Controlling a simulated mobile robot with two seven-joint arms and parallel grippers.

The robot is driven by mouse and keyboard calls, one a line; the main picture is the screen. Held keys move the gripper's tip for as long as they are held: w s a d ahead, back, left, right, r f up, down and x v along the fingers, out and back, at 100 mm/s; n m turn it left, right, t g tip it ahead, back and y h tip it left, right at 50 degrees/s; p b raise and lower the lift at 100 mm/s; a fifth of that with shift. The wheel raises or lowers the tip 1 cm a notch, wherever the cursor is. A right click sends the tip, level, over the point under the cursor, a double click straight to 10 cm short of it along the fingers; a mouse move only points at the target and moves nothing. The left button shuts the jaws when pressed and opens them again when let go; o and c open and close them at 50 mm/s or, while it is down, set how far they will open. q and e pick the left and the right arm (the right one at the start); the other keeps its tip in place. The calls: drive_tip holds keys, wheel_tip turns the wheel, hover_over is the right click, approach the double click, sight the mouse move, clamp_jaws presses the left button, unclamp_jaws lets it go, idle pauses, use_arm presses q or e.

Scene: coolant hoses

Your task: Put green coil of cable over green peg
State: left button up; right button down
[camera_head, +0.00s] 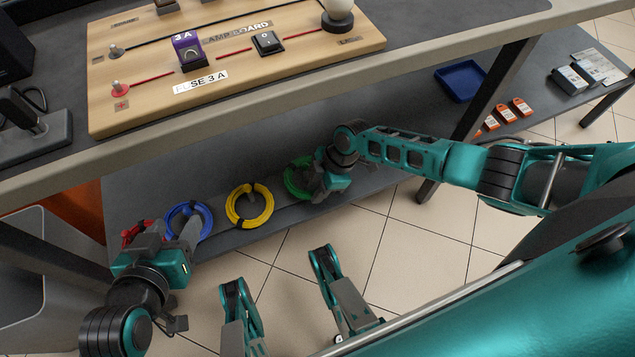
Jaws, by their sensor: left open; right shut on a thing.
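The green coil of cable (291,182) is at the right end of a row of coils on the lower shelf, partly hidden by my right gripper (318,186). My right gripper is shut on the green coil at its right side. The green peg cannot be made out; the gripper and coil cover that spot, so I cannot tell whether the coil is around it. My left gripper (168,238) is open at the left end of the row, close to the red and blue coils.
A yellow coil (234,207), a blue coil (171,219) and a partly hidden red coil (131,231) lie left of the green one. The upper bench with a wooden board (135,75) overhangs the shelf. A blue tray (461,81) stands at the right.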

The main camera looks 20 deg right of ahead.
drive_tip(key=shift+f, duration=0.15)
drive_tip(key=c, duration=1.3)
unclamp_jaws()
use_arm(q)
drive_tip(key=shift+s+f, duration=0.2)
drive_tip(key=shift+f, duration=0.05)
use_arm(e)
drive_tip(key=o, duration=0.5)
drive_tip(key=shift+d+r, duration=0.15)
drive_tip(key=shift+r, duration=0.2)
use_arm(q)
drive_tip(key=a+r+p, duration=0.1)
drive_tip(key=p, duration=0.1)
drive_tip(key=r+p, duration=0.1)
drive_tip(key=p, duration=0.2)
drive_tip(key=shift+s+a+r+y, duration=0.15)
drive_tip(key=shift+a+r+y, duration=0.05)
drive_tip(key=shift+a+y, duration=0.2)
use_arm(e)
drive_tip(key=v, duration=1.1)
drive_tip(key=shift+r, duration=0.15)
use_arm(q)
drive_tip(key=shift+d+r, duration=0.1)
